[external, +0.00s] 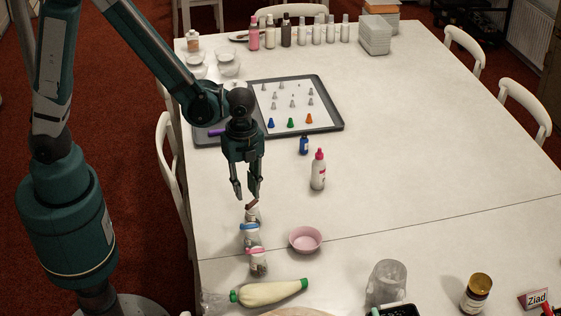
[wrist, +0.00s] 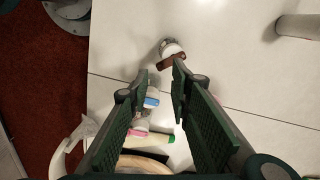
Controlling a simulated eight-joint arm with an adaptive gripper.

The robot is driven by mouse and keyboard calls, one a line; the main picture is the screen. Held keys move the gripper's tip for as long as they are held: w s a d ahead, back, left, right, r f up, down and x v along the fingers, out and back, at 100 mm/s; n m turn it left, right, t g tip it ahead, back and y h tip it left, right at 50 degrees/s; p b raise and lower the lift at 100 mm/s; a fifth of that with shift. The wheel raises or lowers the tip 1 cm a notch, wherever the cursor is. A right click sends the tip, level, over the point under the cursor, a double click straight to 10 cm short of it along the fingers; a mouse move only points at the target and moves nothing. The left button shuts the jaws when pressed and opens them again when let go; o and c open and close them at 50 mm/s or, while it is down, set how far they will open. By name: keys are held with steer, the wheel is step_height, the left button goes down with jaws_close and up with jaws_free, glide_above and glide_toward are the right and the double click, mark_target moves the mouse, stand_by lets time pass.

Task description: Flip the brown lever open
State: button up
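The brown lever (external: 251,207) is on the top of a small clear jar (external: 253,217), just below my gripper (external: 246,198). In the wrist view the brown lever (wrist: 173,61) lies across the jar's near side, at the tip of the right finger. The jar (wrist: 169,47) shows its pale round top there. My gripper (wrist: 160,70) is open, with a clear gap between its fingers and nothing held. I cannot tell whether the right fingertip touches the lever. The lever looks slanted; part of it is hidden by the finger.
Two similar jars stand in line nearer the camera, one with a blue lever (external: 249,227) and one with a pink lever (external: 259,251). A pink bowl (external: 306,239) is to their right. A piping bag (external: 270,292) lies in front.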

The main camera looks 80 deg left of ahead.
mark_target(247, 204)
steer(key=shift+f, duration=2.35)
jaws_close()
